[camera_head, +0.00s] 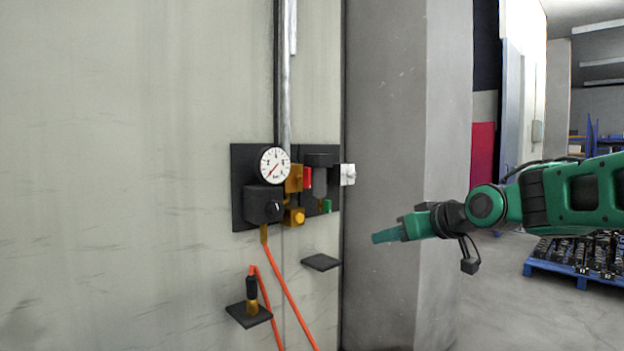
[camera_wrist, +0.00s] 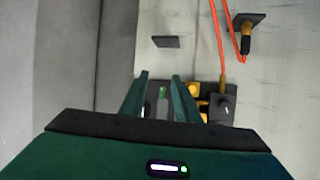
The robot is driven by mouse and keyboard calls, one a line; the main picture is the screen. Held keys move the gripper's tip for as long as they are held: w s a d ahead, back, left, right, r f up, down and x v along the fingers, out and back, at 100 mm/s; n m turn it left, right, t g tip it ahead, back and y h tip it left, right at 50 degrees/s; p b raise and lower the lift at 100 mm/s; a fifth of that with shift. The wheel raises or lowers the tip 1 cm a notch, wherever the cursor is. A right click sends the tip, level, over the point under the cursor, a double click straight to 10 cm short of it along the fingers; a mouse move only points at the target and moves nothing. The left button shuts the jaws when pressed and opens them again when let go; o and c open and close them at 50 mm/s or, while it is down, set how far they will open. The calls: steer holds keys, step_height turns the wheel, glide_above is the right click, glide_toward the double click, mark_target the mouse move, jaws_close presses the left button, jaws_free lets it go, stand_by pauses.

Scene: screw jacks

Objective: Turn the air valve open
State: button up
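The dark wall panel (camera_head: 250,160) carries the air fittings in the head view. A brass valve body (camera_head: 294,178) with a red part (camera_head: 307,178), likely the air valve's handle, sits right of the round gauge (camera_head: 275,165), whose needle points lower left. My gripper (camera_head: 375,237) is right of the panel and lower in the picture, apart from it. In the wrist view my two fingers (camera_wrist: 160,76) are spread with nothing held between them. The panel fittings show behind and between them, partly hidden by my gripper; the red part is not visible there.
An orange hose (camera_head: 275,275) hangs from the black regulator (camera_head: 263,204). Two small dark shelves stick out below, one bare (camera_head: 320,262), one bearing a black-and-brass connector (camera_head: 252,290). A grey pillar (camera_head: 400,130) stands right of the panel. A blue pallet (camera_head: 570,275) is farther right.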

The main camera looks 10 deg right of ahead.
mark_target(310, 173)
steer(key=w+a+r+n+t+y, duration=0.1)
steer(key=w+a+r+n+y, duration=0.15)
steer(key=a+r, duration=0.35)
steer(key=w+a+r+n+t+y, duration=0.1)
steer(key=a+r+y, duration=0.25)
steer(key=r, duration=0.35)
steer(key=x, duration=1.1)
steer(key=shift+w+a+r, duration=0.1)
jaws_close()
